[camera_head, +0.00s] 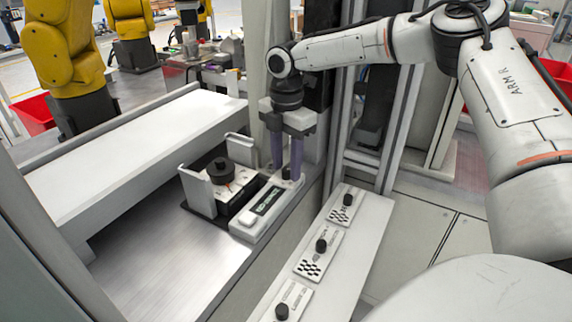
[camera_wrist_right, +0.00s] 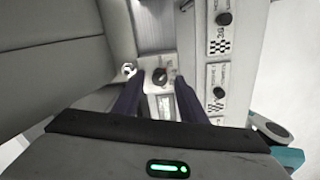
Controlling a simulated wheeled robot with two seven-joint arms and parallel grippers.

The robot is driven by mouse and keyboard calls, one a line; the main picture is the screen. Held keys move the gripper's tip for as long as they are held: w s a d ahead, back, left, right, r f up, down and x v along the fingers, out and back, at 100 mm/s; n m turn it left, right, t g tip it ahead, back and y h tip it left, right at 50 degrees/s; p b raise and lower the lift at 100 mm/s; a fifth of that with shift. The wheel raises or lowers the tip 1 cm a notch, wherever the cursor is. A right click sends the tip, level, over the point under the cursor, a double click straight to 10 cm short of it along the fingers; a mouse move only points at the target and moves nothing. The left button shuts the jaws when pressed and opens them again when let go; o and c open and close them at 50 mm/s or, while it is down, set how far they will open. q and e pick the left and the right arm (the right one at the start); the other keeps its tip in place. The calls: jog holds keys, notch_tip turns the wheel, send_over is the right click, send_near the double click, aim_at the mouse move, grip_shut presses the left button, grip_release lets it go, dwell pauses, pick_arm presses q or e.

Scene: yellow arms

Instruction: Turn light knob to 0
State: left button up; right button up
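My right gripper (camera_head: 287,165) reaches down from the right arm with its two purple fingers apart. In the right wrist view the open fingertips (camera_wrist_right: 159,80) stand on either side of a small black knob (camera_wrist_right: 160,76), with gaps between. In the head view this knob (camera_head: 287,173) shows partly between the fingers, at the far end of a narrow light panel with a display (camera_head: 267,201). I cannot read which knob is the light knob, nor any 0 mark. Touch between fingers and knob is not visible. My left gripper is in neither view.
A sloped white panel on the right carries more black knobs (camera_head: 348,199), (camera_head: 321,245), (camera_head: 282,311) with checkered labels. A box with a large round black knob (camera_head: 220,171) stands left of the fingers. A grey post (camera_head: 260,75) rises close behind my gripper.

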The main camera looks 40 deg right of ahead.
jog(key=shift+f, duration=0.35)
jog(key=c, duration=1)
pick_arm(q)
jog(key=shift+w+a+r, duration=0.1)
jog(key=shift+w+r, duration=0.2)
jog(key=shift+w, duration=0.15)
pick_arm(e)
grip_shut()
